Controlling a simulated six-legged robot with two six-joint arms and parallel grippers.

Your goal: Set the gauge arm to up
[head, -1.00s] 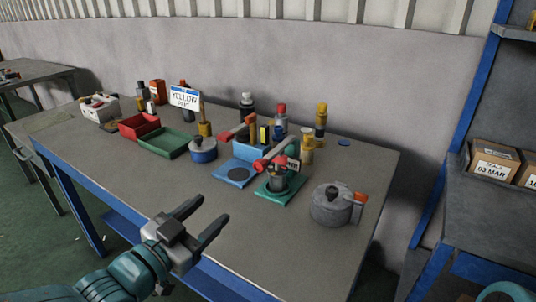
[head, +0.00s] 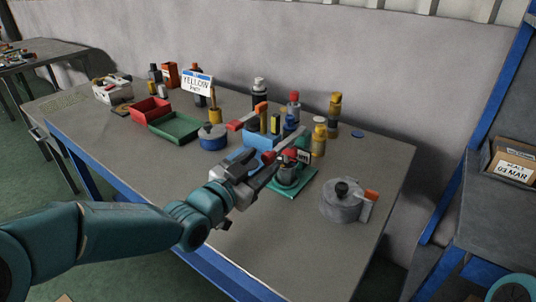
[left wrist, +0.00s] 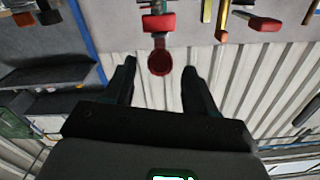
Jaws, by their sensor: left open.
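A device on a green base plate (head: 299,186) stands on the table's right half. It has a dark body with a red top (head: 291,154) and a red-and-grey arm (head: 287,142) slanting up to the right. I cannot read which is the gauge. My left gripper (head: 270,166) is open just left of the green-based device, partly covering it. In the left wrist view a red round end (left wrist: 160,62) shows between the open fingers; contact is unclear. My right gripper is not in view.
A grey round pot (head: 340,203) with an orange-tipped handle stands at right. Several bottles stand behind. The table's front right is clear.

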